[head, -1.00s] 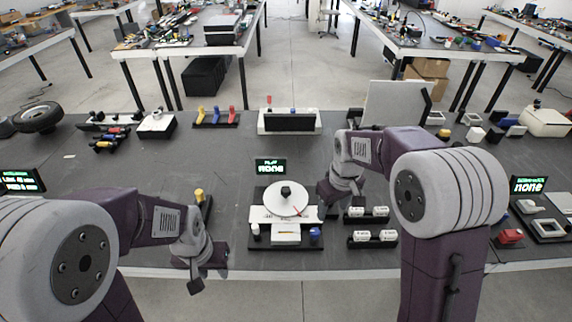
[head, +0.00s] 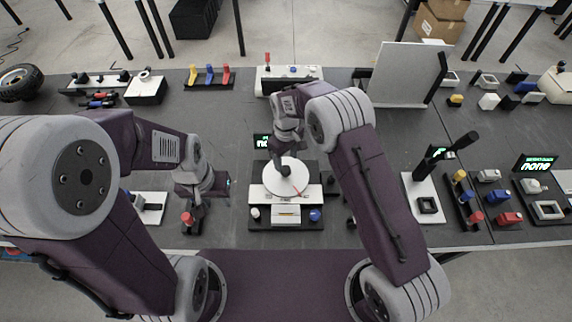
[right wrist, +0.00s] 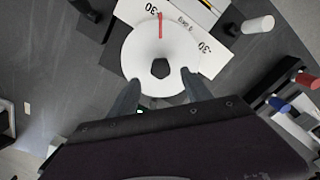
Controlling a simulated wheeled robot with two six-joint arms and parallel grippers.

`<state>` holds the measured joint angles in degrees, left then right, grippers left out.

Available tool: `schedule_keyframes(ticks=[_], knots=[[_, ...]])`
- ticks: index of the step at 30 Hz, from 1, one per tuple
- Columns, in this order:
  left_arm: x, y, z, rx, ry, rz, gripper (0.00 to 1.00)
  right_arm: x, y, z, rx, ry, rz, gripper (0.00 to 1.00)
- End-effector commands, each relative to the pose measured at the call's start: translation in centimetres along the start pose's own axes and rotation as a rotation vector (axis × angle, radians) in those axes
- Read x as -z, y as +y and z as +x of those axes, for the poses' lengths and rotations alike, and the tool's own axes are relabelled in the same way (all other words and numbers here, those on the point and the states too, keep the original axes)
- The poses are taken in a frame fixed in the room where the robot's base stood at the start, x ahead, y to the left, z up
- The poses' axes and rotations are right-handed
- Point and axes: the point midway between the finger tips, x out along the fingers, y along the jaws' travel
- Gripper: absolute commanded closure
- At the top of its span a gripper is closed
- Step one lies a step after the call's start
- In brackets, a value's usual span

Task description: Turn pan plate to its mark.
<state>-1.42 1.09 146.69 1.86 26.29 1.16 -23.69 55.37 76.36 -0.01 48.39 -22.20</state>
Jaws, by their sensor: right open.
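The pan plate (head: 279,183) is a white disc with a red line, on a black base in front of me. A dark knob (right wrist: 160,68) stands at its centre. In the right wrist view the plate (right wrist: 145,45) has its red line (right wrist: 160,25) pointing near the "30" label, away from the "0 deg" label (right wrist: 185,20). My right gripper (right wrist: 160,90) is open, with its fingers on the near side of the knob and apart from it.
The white scale card (head: 312,191) lies under the plate. A white peg (head: 255,212) and a blue knob (head: 315,215) stand on the front of the base. A small display (head: 262,141) is behind, partly hidden by my right arm.

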Motion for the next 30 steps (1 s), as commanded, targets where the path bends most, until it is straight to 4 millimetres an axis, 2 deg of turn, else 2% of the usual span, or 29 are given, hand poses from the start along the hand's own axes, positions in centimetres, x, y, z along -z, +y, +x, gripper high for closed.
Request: schedule_keyframes(ticks=[4,9,18,24,30], knots=[[0.1,0.0,-1.0,0.000,0.000,0.000,0.64,-0.1,0.0,2.8,0.001,-0.002,0.001,0.43],[0.1,0.0,-1.3,0.000,0.000,0.000,0.64,0.0,0.0,5.0,0.000,0.000,0.001,0.43],[0.1,0.0,-1.3,0.000,0.000,0.000,0.64,0.0,0.0,5.5,-0.001,0.002,0.001,0.43],[0.1,0.0,-1.3,0.000,0.000,0.000,0.64,0.0,0.1,5.5,-0.001,0.002,0.001,0.98],[0.1,0.0,-1.3,0.000,0.000,0.000,0.64,0.0,0.1,5.4,-0.001,0.002,0.001,1.00]])
